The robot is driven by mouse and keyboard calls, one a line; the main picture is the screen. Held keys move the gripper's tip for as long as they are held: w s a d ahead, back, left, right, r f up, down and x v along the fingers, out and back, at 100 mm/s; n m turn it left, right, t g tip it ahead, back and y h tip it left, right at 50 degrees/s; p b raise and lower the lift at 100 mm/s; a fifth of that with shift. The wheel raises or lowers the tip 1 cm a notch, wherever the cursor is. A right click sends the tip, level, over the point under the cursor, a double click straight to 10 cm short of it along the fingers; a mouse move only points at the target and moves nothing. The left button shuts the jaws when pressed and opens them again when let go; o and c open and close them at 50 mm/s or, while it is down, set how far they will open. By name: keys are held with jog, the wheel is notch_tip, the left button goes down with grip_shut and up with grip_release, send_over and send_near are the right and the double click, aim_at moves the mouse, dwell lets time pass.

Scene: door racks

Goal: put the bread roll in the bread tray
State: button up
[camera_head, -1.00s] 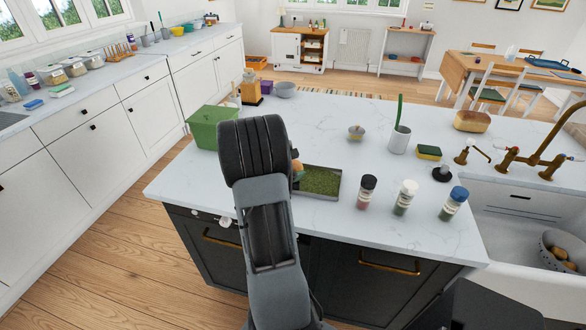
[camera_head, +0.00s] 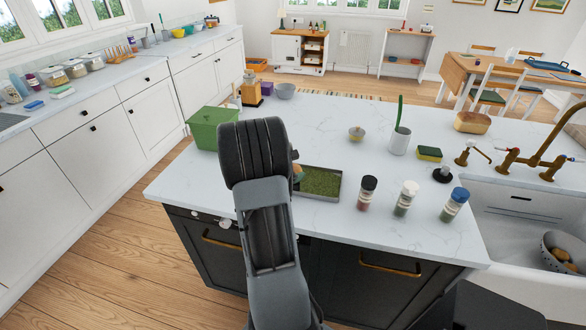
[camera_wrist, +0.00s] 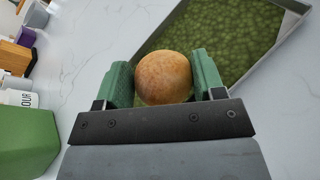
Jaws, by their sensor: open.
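The bread roll (camera_wrist: 164,78), round and golden brown, sits between the two green fingers of my gripper (camera_wrist: 164,66) in the wrist view. The jaws are open around it, one finger on each side. In the head view, a small part of the roll (camera_head: 298,172) shows beside my arm, which hides most of the gripper. A shallow metal-rimmed tray with a mottled green floor (camera_head: 320,181) lies just right of the roll; it seems to be the bread tray. In the wrist view this tray (camera_wrist: 228,38) is beyond the roll and looks empty where visible.
A green box (camera_head: 213,130) stands left of my arm on the white island. Three jars (camera_head: 405,198) stand right of the tray. The island's middle is clear.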

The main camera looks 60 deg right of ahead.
jog(key=shift+a+r, duration=0.15)
jog(key=shift+a, duration=0.15)
jog(key=a+r+m+t+y, duration=0.2)
jog(key=a+r+m+y, duration=0.1)
jog(key=a, duration=1.1)
jog(key=a+r+m+t+y, duration=0.2)
jog(key=a+m+y, duration=0.3)
jog(key=a, duration=0.9)
jog(key=a+r+m+t+y, duration=0.2)
jog(key=a+r+m+y, duration=0.2)
jog(key=a, duration=1)
jog(key=shift+s+a+t+y+b, duration=0.15)
jog(key=shift+s+t+y+b, duration=0.3)
jog(key=shift+y, duration=0.35)
